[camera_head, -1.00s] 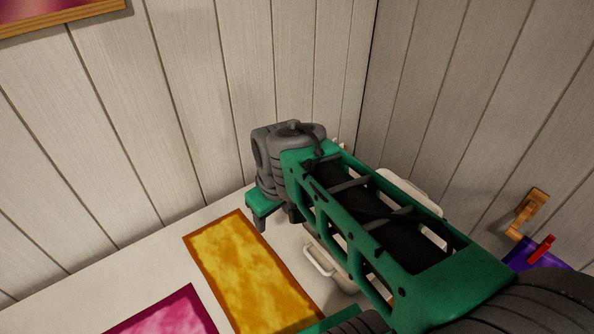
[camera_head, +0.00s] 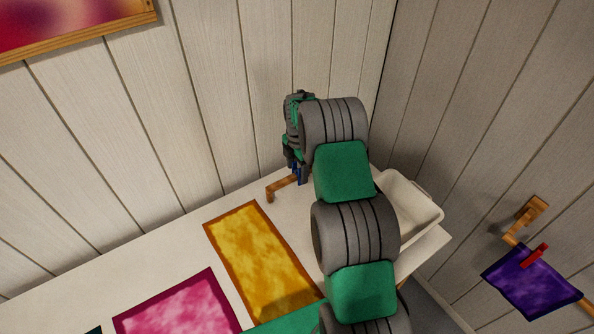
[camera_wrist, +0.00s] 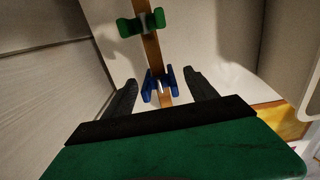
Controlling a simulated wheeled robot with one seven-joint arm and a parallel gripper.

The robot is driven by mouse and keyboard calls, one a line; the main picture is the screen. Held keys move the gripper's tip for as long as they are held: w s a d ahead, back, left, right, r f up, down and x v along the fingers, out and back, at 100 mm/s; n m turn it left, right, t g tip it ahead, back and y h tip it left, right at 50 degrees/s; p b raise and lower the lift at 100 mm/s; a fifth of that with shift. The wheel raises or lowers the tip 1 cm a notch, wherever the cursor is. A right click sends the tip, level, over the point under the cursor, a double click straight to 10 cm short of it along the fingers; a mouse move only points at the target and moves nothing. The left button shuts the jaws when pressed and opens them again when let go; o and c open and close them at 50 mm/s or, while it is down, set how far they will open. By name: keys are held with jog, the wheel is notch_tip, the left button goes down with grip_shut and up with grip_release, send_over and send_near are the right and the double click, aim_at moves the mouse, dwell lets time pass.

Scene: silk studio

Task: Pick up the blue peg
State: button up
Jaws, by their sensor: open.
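The blue peg (camera_wrist: 172,80) sits on a wooden rail (camera_wrist: 154,57) in the wrist view. In the head view a small bit of blue (camera_head: 301,175) shows below my gripper, by the end of the rail (camera_head: 282,187). My gripper (camera_wrist: 161,82) is open, its two dark fingers on either side of the blue peg with gaps between. I cannot tell how far the fingertips reach along its depth. In the head view my arm hides most of the gripper. A green peg (camera_wrist: 141,22) sits farther along the same rail.
A white bin (camera_head: 420,213) stands at the table's right end. A yellow cloth (camera_head: 258,262) and a pink cloth (camera_head: 180,308) lie on the white table (camera_head: 130,270). A purple cloth (camera_head: 535,282) hangs by a red peg (camera_head: 533,256) at right. Plank walls close in behind.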

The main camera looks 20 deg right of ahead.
aim_at(297, 173)
notch_tip(297, 173, down, 3)
jog(key=shift+f, duration=0.1)
jog(key=c, duration=1.4)
